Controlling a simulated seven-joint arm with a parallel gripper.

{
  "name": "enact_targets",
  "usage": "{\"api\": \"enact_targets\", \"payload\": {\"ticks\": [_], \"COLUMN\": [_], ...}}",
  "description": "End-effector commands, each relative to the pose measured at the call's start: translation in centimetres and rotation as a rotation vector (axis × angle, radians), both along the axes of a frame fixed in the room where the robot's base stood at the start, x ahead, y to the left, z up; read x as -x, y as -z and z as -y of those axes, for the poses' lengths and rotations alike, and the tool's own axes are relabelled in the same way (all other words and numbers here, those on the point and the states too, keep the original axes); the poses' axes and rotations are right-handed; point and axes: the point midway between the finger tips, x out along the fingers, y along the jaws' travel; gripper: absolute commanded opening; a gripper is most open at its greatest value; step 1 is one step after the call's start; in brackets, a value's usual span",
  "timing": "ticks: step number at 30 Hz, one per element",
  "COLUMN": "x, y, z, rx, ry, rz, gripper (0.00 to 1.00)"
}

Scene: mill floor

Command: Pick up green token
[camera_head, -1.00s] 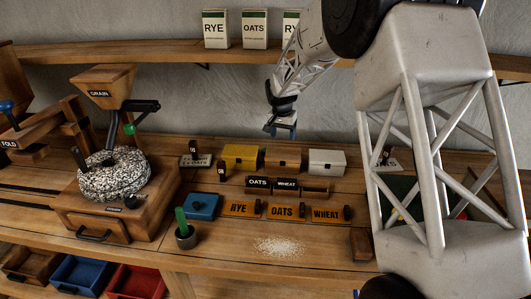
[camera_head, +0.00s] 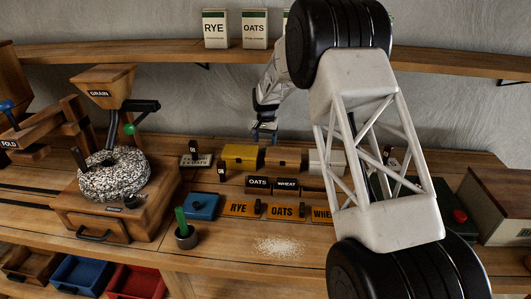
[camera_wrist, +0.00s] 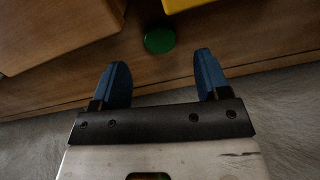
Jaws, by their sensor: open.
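The green token (camera_wrist: 160,39) is a small dark green disc on the wooden surface in the wrist view. It lies just beyond the tips of my gripper (camera_wrist: 162,72) and roughly midway between them. The two blue fingers are apart with nothing between them. In the head view my gripper (camera_head: 264,133) hangs above the back of the bench, behind the yellow box (camera_head: 241,156). I cannot make out the token in the head view.
A yellow edge (camera_wrist: 185,4) and a wooden block (camera_wrist: 50,30) lie close to the token in the wrist view. Wooden (camera_head: 283,158) and white (camera_head: 318,162) boxes stand beside the yellow one. The grain mill (camera_head: 115,205) is at left. My arm covers the bench's right part.

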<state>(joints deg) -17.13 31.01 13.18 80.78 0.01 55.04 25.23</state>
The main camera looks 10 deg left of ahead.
Motion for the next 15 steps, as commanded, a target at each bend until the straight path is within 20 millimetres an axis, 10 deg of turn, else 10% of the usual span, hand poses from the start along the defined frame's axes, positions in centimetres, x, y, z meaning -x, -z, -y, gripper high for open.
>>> {"api": "enact_targets", "payload": {"ticks": [15], "x": [0.0], "y": [1.2], "z": [0.0], "rx": [0.000], "ry": [0.001], "rz": [-0.001], "gripper": [0.69]}}
